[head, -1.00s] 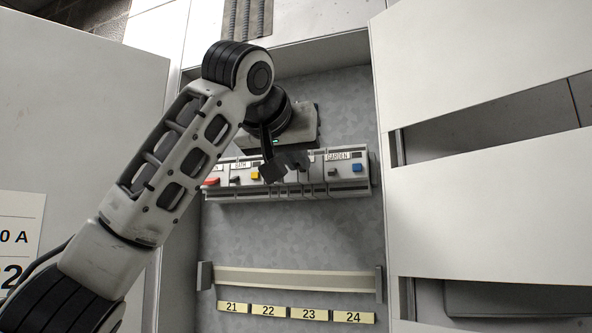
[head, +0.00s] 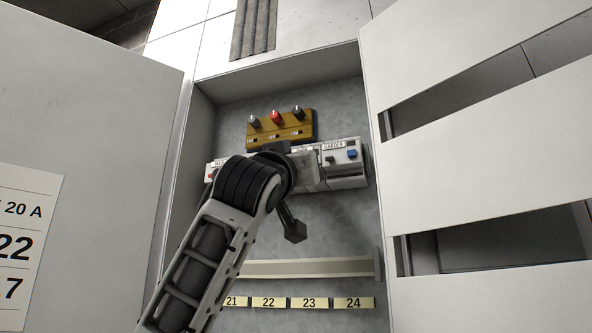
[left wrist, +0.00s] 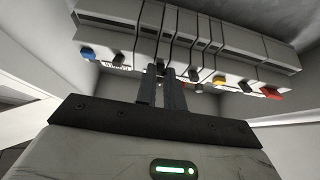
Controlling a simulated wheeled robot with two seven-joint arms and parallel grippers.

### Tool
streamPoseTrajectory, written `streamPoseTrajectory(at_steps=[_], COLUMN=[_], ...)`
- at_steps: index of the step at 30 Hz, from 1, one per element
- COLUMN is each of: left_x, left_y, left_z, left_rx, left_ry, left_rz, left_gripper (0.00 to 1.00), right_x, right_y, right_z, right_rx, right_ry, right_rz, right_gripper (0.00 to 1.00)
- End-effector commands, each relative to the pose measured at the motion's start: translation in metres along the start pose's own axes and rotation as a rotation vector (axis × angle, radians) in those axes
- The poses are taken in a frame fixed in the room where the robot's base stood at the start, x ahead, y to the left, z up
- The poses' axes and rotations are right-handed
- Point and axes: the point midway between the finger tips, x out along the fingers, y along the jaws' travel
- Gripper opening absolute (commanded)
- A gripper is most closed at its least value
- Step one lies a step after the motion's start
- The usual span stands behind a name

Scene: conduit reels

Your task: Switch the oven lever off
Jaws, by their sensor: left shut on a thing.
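The breaker row (head: 348,177) runs across the cabinet, with small levers and label strips. The GARDEN label shows at its right, above a dark lever (head: 330,160) and a blue lever (head: 352,154). The label left of GARDEN is mostly covered by my arm, so I cannot read it. My left gripper's fingers are hidden in the head view. In the left wrist view my left gripper (left wrist: 163,72) is shut on a lever at the row's lower edge, between the dark lever near blue (left wrist: 118,60) and the yellow lever (left wrist: 218,80). The held lever is hidden by the fingers.
An ochre panel (head: 280,131) with three knobs sits above the row. A bare rail (head: 310,268) and number tags (head: 309,303) lie below. Cabinet doors stand open at left (head: 90,110) and right (head: 470,60).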

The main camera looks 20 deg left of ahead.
Motion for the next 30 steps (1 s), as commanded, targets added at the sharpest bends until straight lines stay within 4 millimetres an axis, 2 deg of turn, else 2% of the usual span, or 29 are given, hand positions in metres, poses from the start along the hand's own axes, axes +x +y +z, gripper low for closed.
streamPoseTrajectory(at_steps=[20, 21, 23, 30], left_x=[-0.0001, -0.0001, -0.0001, -0.0001], left_y=[0.0005, 0.0005, 0.0005, 0.0003], left_z=[0.0034, 0.0034, 0.0034, 0.0034], left_rx=[-0.001, -0.001, -0.001, -0.001], left_ry=[0.060, 0.060, 0.060, 0.060], left_rz=[0.001, 0.001, 0.001, 0.000], left_gripper=[0.00, 0.18, 0.32, 0.32], right_x=[0.0012, 0.0012, 0.0011, 0.0011], right_y=[0.0000, -0.0001, -0.0001, -0.0002], right_z=[0.0024, 0.0024, 0.0024, 0.0023], right_rx=[-0.007, -0.007, -0.007, -0.007], right_ry=[0.005, 0.005, 0.005, 0.005], right_rz=[-0.001, -0.002, -0.002, -0.002], right_gripper=[0.32, 0.32, 0.32, 0.32])
